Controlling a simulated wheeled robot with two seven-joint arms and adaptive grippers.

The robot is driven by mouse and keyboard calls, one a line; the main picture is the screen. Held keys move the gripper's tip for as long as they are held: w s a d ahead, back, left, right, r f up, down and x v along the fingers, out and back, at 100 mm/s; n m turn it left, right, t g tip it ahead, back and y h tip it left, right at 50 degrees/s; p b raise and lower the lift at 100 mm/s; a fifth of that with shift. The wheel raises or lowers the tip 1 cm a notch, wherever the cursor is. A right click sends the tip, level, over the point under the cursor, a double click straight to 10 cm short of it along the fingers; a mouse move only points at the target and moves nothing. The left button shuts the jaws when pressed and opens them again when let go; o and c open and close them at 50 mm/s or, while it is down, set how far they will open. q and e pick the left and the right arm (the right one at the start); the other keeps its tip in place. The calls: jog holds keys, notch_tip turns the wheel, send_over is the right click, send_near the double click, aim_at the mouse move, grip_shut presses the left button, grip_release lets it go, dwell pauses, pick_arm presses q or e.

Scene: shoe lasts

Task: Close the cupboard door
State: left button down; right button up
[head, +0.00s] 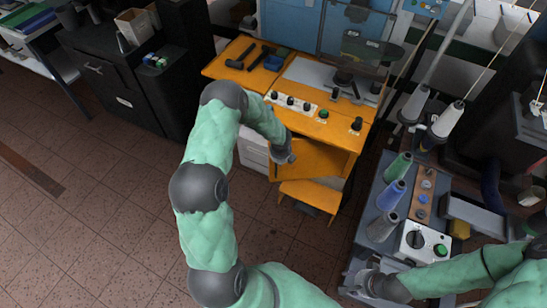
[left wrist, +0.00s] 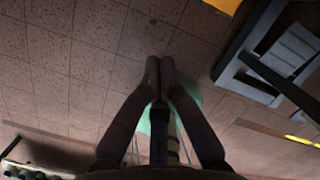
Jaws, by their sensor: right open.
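The orange cupboard stands under a machine bench in the head view. My left arm reaches over to the door's left side. In the left wrist view my left gripper (left wrist: 160,68) has its fingertips together with nothing visible between them. In the head view its fingers are hard to make out, and I cannot tell whether they touch the door. My right gripper (head: 364,284) is open and empty at the lower right, well away from the door.
White drawers (head: 253,152) sit left of the door. A grey cart with thread cones (head: 391,195) and a control box (head: 424,243) stands to the right. A black cabinet (head: 105,85) is at the upper left. The tiled floor (head: 100,215) on the left is clear.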

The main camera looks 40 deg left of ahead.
pick_arm(q)
notch_tip(320, 180, down, 11)
jog(key=s+n+t+h+b, duration=0.2)
jog(key=t+h+b, duration=0.3)
jog(key=t+b, duration=0.3)
jog(key=s+a+r+n+t+y+b, duration=0.3)
jog(key=s+a+n+t+b, duration=0.1)
jog(key=s+a+t+b, duration=0.3)
jog(key=w+a+b, duration=0.1)
jog(key=w+b, duration=0.5)
jog(key=w, duration=0.7)
jog(key=shift+r+t, duration=0.15)
jog(key=shift+t, duration=0.25)
jog(key=shift+a, duration=0.1)
